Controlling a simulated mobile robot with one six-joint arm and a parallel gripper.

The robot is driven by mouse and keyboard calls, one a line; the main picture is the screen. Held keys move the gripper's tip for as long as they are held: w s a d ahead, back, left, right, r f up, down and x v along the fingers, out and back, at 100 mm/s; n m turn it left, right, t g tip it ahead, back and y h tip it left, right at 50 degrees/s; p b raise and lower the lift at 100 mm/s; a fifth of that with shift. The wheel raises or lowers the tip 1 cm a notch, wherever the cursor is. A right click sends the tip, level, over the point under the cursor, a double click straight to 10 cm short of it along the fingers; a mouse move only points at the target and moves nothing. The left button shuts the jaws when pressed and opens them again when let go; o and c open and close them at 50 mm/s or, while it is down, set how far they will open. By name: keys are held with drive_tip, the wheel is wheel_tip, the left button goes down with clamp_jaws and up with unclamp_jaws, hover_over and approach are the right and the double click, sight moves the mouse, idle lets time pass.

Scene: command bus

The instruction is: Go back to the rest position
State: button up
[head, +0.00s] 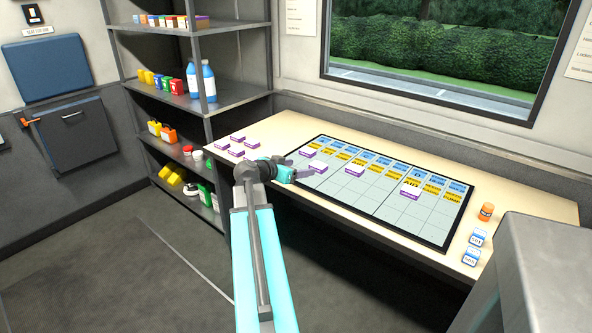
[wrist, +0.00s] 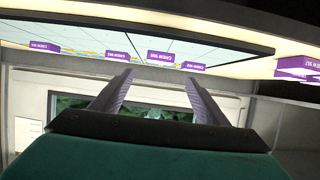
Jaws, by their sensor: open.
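My gripper (head: 308,169) is at the left edge of the dark-framed board on the table in the head view. In the wrist view its two fingers (wrist: 160,88) are spread apart with nothing between them. My arm reaches up to it from the bottom of the head view. Several purple-and-white blocks lie on the board, one of them (head: 318,166) close to the fingertips and another (head: 410,190) farther right. Whether the fingers touch the near block cannot be told. The wrist view is upside down and shows blocks (wrist: 160,57) along the board.
The board (head: 375,215) has blue and yellow labels at its back. More purple-and-white blocks (head: 237,149) sit at the table's left end. A stocked shelf (head: 235,97) is left; a grey cabinet (head: 550,270) is front right.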

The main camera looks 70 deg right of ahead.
idle(0.3)
drive_tip(key=shift+w+a, duration=0.1)
drive_tip(key=w+a+f+n+t+y, duration=0.1)
drive_tip(key=w+a+f+n+t, duration=0.25)
drive_tip(key=w+a+f, duration=1.1)
drive_tip(key=w+a+f+n+y+p, duration=0.1)
drive_tip(key=w+a+f+n+y, duration=0.15)
drive_tip(key=a+f, duration=0.6)
drive_tip(key=w+a+f+n+y+p, duration=0.15)
drive_tip(key=w+a+f, duration=0.25)
drive_tip(key=a+f, duration=0.5)
drive_tip(key=s+a+f+n+g+y, duration=0.15)
drive_tip(key=s+a+f, duration=0.35)
drive_tip(key=a, duration=0.5)
drive_tip(key=s+a+f+n+y, duration=0.1)
drive_tip(key=s+a+f+n, duration=0.15)
drive_tip(key=a+f, duration=0.55)
drive_tip(key=s+a+f+n+g+y, duration=0.2)
drive_tip(key=s+a+n, duration=0.2)
drive_tip(key=s+a, duration=0.4)
drive_tip(key=s+a+f+n+g+y, duration=0.2)
drive_tip(key=s+a+n, duration=0.3)
drive_tip(key=s+a, duration=0.4)
drive_tip(key=a+f+y, duration=0.1)
drive_tip(key=a, duration=0.1)
drive_tip(key=shift+s+a, duration=0.2)
drive_tip(key=shift+a, duration=0.1)
